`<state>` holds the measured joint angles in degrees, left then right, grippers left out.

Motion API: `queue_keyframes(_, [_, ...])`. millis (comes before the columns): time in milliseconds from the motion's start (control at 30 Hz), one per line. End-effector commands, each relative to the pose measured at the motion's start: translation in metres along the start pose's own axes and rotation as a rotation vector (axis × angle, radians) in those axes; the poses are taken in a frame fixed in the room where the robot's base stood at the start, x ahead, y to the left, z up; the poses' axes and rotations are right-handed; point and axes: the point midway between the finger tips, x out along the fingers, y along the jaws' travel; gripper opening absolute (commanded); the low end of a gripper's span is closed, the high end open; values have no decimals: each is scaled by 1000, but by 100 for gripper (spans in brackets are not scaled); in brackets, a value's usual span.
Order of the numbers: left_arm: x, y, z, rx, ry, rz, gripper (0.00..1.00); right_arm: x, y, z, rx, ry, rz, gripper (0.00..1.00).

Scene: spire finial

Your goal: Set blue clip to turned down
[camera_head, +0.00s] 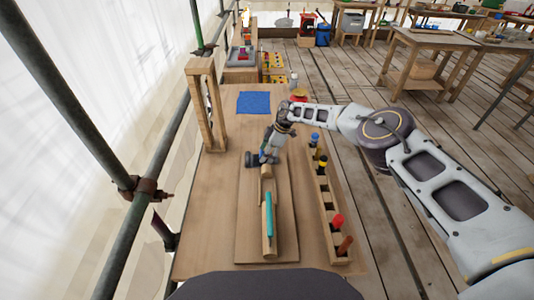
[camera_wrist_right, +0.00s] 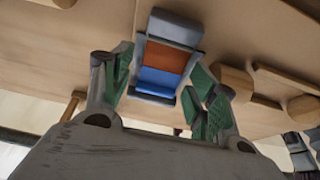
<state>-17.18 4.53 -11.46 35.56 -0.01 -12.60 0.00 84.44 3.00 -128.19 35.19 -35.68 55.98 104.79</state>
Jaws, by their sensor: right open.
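The blue clip (camera_wrist_right: 160,78) shows in the right wrist view as a grey frame with a blue part and an orange-brown part. In the head view it is mostly hidden by my gripper, and a dark grey piece (camera_head: 251,160) shows beside the fingers. My right gripper (camera_wrist_right: 163,80) is open, with its green-padded fingers on either side of the clip. I cannot tell whether they touch it. In the head view my right gripper (camera_head: 267,154) points down at the far end of the raised board on the bench. My left gripper is not in view.
A teal rod (camera_head: 270,215) lies in a wooden holder on the board (camera_head: 248,240). A rack (camera_head: 329,215) with coloured pegs stands to the right. A wooden frame (camera_head: 205,110) stands at the left, and a blue mat (camera_head: 254,103) lies behind. Scaffold poles line the left edge.

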Motion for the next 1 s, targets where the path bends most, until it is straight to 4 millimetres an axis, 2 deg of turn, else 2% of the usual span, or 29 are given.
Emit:
queue_keyframes(267, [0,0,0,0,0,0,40,0,0,0,0,0,0,59])
queue_keyframes(600, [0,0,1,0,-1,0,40,0,0,0,0,0,1,16])
queue_keyframes(1000, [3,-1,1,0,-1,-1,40,4,0,-2,-4,-84,-1,16])
